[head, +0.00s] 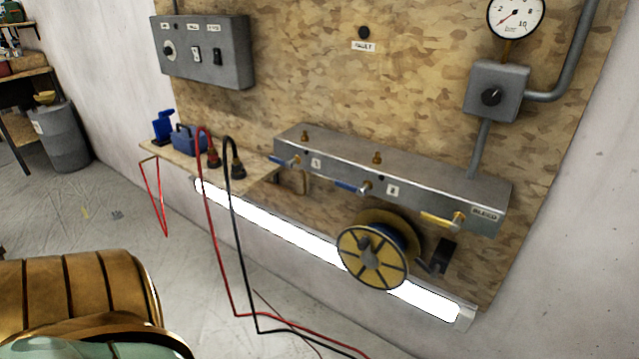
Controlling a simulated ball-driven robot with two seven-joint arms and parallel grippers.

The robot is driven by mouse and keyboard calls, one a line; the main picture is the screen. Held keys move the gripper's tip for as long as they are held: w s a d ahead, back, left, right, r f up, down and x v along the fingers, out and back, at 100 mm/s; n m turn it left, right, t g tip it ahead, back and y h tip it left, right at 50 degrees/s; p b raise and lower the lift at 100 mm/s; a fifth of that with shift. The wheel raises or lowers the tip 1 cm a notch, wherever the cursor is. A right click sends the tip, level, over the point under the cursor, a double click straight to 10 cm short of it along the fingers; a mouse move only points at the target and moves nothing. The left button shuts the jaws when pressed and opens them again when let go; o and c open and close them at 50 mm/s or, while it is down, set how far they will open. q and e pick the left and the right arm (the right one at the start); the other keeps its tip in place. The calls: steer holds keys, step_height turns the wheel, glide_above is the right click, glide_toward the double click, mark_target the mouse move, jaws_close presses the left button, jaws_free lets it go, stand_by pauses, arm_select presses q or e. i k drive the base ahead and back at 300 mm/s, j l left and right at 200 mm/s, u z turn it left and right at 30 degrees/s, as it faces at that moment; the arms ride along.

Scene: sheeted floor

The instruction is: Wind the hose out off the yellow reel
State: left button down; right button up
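The yellow reel (388,274) is mounted low on the wooden wall panel, under the right part of the grey valve box. Its round yellow front disc has dark spokes and a grey hub. A dark blue winding, which looks like the hose (409,240), shows between the front disc and the tan rear disc. I cannot make out a free hose end. A black crank-like part (436,263) sits just right of the reel. Neither of my grippers is in view.
The grey valve box (330,153) has blue and yellow levers above the reel. A lit white tube (290,232) runs behind the reel. Red and black cables (238,270) hang from a small shelf (240,177) to the floor. A brown ribbed shape fills the lower left.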

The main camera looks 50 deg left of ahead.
mark_target(381, 248)
steer(key=u, duration=1.1)
